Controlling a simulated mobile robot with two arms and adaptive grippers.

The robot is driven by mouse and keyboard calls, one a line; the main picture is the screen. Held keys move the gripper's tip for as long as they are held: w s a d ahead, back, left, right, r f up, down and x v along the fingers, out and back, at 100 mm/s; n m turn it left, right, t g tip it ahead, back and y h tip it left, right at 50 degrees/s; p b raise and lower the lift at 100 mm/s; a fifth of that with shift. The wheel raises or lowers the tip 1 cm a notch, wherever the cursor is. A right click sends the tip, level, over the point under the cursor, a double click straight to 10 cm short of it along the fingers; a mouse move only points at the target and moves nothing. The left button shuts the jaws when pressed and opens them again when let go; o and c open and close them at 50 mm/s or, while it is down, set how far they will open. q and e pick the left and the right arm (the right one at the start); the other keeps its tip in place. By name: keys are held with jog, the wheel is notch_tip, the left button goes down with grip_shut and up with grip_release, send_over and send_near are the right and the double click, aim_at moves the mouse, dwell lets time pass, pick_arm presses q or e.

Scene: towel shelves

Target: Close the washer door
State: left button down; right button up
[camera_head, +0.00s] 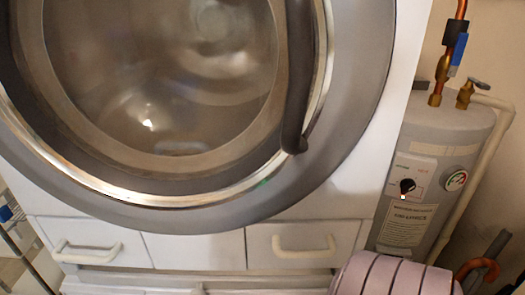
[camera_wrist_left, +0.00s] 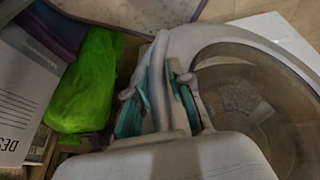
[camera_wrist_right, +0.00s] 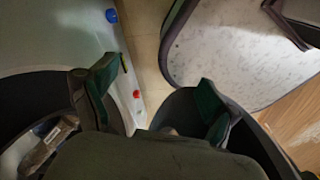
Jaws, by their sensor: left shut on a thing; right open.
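The washer door (camera_head: 160,170) is a large round glass door with a chrome ring, and it fills the upper head view. It lies over the front of the white washer (camera_head: 345,185); I cannot tell whether it is latched. Its dark curved handle (camera_head: 296,75) is on the right side of the glass. Neither gripper shows in the head view. My right gripper (camera_wrist_right: 157,95) is open and empty in the right wrist view.
A grey cylindrical heater (camera_head: 440,150) with copper pipes stands right of the washer. A purple striped object (camera_head: 395,275) is at the bottom right. In the left wrist view, a bright green bag (camera_wrist_left: 85,85) lies left of the gripper. Drawers with pale handles (camera_head: 305,248) are below the door.

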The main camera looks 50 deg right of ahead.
pick_arm(q)
jog(key=shift+s+a+f, duration=0.1)
jog(key=c, duration=1)
grip_release()
jog(key=shift+c, duration=0.2)
jog(key=v, duration=1.2)
